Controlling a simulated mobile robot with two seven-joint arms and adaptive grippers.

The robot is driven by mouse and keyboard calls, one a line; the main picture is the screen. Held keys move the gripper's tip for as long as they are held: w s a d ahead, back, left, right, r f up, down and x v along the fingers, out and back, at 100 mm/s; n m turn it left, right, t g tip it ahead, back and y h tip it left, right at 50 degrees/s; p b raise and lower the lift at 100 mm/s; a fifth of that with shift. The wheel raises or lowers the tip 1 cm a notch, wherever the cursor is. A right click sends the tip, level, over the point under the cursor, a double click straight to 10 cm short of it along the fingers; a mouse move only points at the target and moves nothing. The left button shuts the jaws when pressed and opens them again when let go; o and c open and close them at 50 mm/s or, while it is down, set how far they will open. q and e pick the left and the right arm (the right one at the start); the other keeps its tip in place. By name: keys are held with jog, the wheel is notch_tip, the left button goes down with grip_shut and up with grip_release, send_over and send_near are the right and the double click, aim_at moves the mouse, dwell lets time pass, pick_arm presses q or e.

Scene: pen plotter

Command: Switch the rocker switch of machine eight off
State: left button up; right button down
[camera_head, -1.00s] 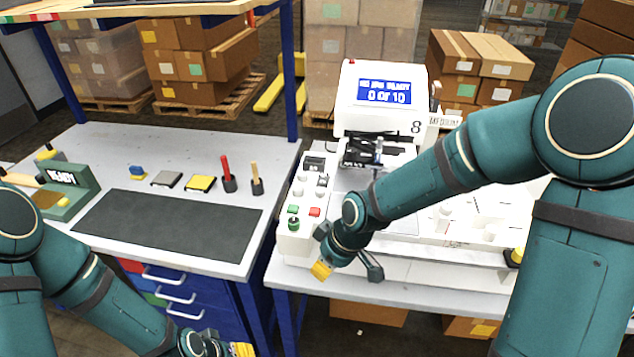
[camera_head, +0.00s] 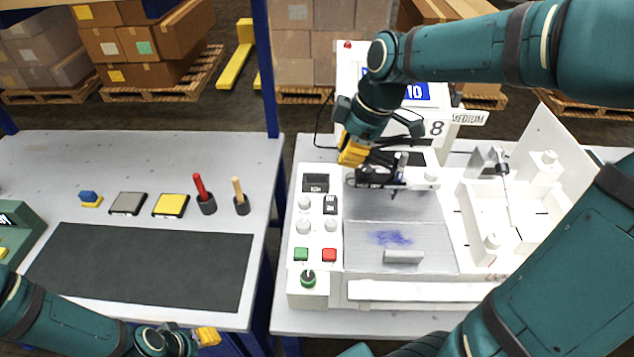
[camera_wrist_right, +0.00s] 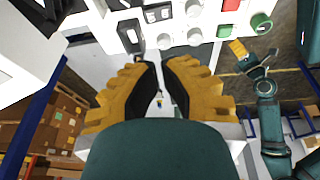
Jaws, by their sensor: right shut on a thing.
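Machine eight (camera_head: 437,128) is a white plotter marked 8, with its screen mostly hidden by my right arm. Its control panel (camera_head: 297,237) stands at its left. A black rocker switch (camera_head: 316,182) sits near the panel's top; its on or off position is unclear. In the right wrist view, the switch (camera_wrist_right: 131,35) lies ahead and left of the fingertips, apart from them. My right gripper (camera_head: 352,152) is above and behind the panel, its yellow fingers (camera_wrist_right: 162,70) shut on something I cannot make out. My left gripper (camera_head: 208,336) is low at the front; its opening is unclear.
The panel also carries white knobs (camera_head: 303,226), a green button (camera_head: 301,254), a red button (camera_head: 329,254) and a green-topped knob (camera_head: 308,279). The plotter bed (camera_head: 365,258) bears blue marks. The left table holds a dark mat (camera_head: 140,265), pads and two stamps.

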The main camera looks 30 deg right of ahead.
aim_at(328, 202)
jog(key=shift+s, duration=0.2)
jog(key=x, duration=0.4)
jog(key=b+x, duration=0.1)
jog(key=x, duration=0.3)
jog(key=b+x, duration=0.1)
jog(key=x, duration=0.3)
jog(key=shift+w+d+f, duration=0.1)
jog(key=shift+d+f, duration=0.2)
jog(key=shift+d, duration=0.05)
jog(key=shift+w+d+f+b, duration=0.1)
jog(key=shift+f+b, duration=0.2)
jog(key=shift+f, duration=0.4)
